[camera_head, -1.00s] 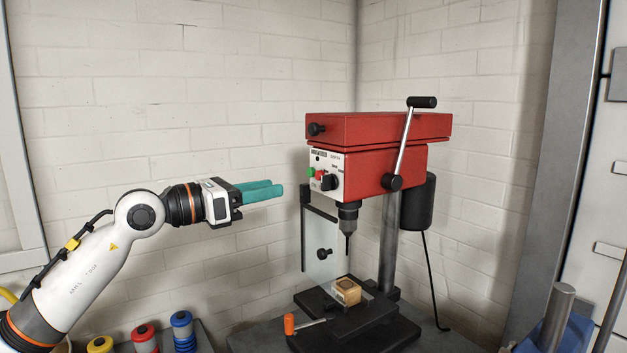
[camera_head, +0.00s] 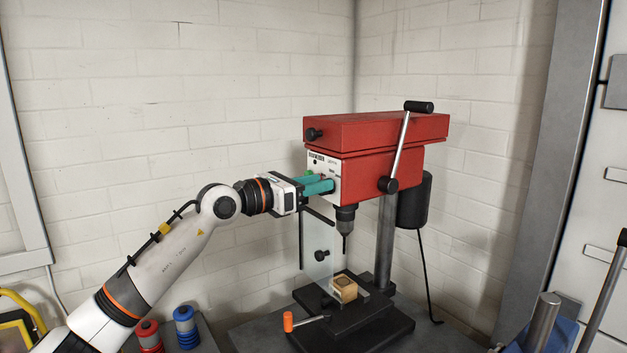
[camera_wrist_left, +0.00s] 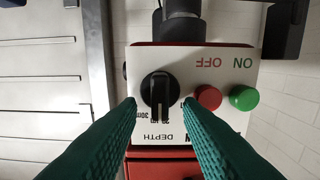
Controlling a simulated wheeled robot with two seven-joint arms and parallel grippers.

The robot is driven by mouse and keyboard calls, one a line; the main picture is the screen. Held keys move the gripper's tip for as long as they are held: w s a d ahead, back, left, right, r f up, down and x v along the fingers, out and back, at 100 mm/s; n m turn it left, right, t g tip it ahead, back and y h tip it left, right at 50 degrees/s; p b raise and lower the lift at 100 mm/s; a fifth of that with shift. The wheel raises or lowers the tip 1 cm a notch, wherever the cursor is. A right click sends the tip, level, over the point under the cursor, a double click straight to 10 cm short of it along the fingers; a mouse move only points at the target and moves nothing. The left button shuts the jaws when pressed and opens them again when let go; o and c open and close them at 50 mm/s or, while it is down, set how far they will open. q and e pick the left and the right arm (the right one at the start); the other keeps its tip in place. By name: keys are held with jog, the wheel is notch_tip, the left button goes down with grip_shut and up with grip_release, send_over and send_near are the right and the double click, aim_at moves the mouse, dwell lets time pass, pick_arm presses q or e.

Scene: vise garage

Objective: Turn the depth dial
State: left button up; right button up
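The black depth dial (camera_wrist_left: 159,92) sits on the white front panel of the red drill press (camera_head: 375,135), with the word DEPTH printed near it. In the left wrist view its pointer bar lies along the picture's vertical. My left gripper (camera_head: 326,187) is at the panel in the head view and hides the dial there. In the left wrist view its teal fingers (camera_wrist_left: 159,112) are apart, one on each side of the dial. I cannot tell whether they touch it. My right gripper is not in view.
A red OFF button (camera_wrist_left: 208,97) and a green ON button (camera_wrist_left: 243,97) are close beside the dial. The feed lever (camera_head: 402,145) rises on the press's right. A clear guard (camera_head: 318,255) hangs below my gripper. A wooden block (camera_head: 343,288) sits on the base.

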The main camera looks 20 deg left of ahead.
pick_arm(q)
grip_shut()
jog(key=shift+n, duration=0.4)
jog(key=n+p, duration=0.2)
jog(key=n, duration=0.1)
jog(key=n+p, duration=0.3)
jog(key=n, duration=0.1)
jog(key=a+n+p, duration=0.1)
jog(key=n+p, duration=0.2)
jog(key=n, duration=0.1)
jog(key=shift+w+f, duration=0.25)
jog(key=shift+w, duration=0.05)
dwell(0.5)
